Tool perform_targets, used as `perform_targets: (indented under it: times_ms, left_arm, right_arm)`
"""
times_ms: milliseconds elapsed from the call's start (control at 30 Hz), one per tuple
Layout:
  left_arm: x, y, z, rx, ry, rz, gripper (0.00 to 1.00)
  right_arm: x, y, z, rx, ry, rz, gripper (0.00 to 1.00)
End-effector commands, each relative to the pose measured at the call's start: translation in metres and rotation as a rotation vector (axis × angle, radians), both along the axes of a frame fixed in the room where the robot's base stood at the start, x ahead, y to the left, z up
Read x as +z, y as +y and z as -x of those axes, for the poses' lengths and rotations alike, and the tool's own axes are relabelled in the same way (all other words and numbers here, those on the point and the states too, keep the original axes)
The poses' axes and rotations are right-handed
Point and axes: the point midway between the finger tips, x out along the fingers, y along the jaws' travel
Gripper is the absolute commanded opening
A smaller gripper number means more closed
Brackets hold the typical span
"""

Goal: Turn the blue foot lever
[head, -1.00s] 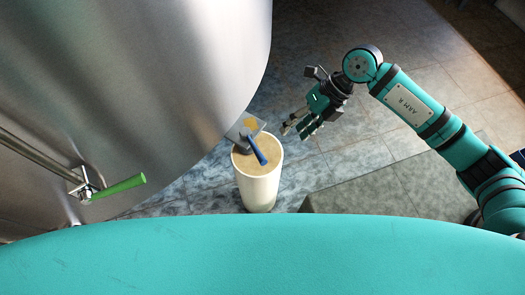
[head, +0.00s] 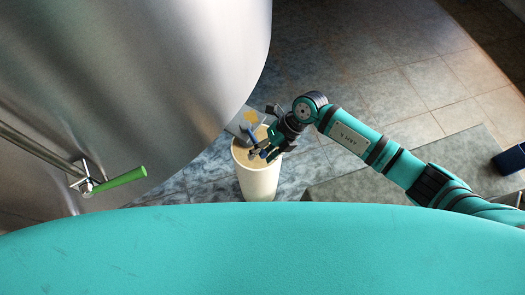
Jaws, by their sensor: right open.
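The blue foot lever (head: 250,132) shows in the head view at the foot of the steel tank, above a cream cylindrical container. My right gripper (head: 262,153) is over the container's top, right at the lever, and hides part of it. Its fingers are open. I cannot tell whether they touch the lever or stand around it. My left gripper is not in view.
The big steel tank (head: 130,70) fills the upper left. A green-handled lever (head: 120,180) sits on a pipe at its side. The cream container (head: 258,182) stands on the tiled floor. A grey mat (head: 365,187) and a dark blue box (head: 510,159) are at right.

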Motion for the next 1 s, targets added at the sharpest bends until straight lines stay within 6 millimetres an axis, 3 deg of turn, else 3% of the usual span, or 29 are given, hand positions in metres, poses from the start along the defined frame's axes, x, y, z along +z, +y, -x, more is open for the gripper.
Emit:
perform_targets:
  times_ms: [200, 533, 1000]
  left_arm:
    - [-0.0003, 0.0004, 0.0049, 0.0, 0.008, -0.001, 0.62]
    - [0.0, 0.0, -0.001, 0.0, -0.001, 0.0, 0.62]
    - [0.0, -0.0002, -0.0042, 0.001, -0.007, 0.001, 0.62]
  right_arm:
    - [-0.0001, 0.0001, 0.0, 0.0, 0.0, 0.0, 0.44]
    - [0.0003, -0.0001, -0.0001, 0.0, 0.0, 0.0, 0.01]
    - [0.0006, -0.0019, -0.0007, 0.003, 0.0, -0.001, 0.0]
